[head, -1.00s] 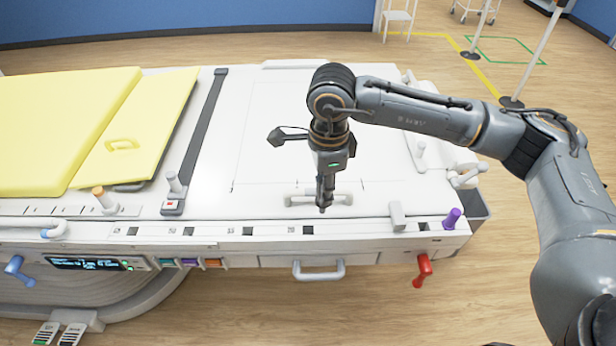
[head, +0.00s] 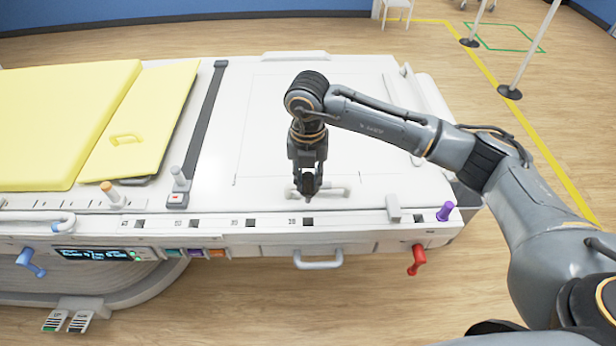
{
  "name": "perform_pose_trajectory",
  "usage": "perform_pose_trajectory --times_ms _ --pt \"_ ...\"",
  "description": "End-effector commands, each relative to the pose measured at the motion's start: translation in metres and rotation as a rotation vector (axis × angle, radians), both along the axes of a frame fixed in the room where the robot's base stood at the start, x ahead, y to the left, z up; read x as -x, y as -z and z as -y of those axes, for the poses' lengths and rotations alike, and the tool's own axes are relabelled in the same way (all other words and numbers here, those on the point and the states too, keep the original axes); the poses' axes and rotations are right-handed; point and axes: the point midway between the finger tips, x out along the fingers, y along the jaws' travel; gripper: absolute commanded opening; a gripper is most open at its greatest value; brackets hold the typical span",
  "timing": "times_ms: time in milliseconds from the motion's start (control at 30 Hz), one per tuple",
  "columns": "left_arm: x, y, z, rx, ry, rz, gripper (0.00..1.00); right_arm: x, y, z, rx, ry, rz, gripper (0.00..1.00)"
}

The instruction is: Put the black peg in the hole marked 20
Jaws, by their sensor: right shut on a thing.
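My right gripper (head: 308,185) points down over the front part of the white table top. It is shut on a dark piece, seemingly the black peg (head: 308,196), mostly hidden by the fingers. Its tip appears just behind the front rail (head: 345,220), in line in the picture with a dark square hole (head: 308,221). The small mark left of that hole looks like 20 but is hard to read. Whether the tip touches anything cannot be told. My left gripper is not in view.
More dark square holes (head: 250,222) lie along the rail to the left. A grey block (head: 393,208) and a purple peg (head: 445,211) stand at the right. An orange-topped peg (head: 107,190) is at the left.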

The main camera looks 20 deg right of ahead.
Motion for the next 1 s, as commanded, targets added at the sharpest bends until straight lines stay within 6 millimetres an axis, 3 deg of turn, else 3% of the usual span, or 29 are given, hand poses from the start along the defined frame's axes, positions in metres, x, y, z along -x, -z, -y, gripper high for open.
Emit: perform_pose_trajectory --times_ms 1000 --pt "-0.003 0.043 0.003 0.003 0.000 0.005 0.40 0.001 0.074 0.000 0.000 -0.005 -0.001 0.00"
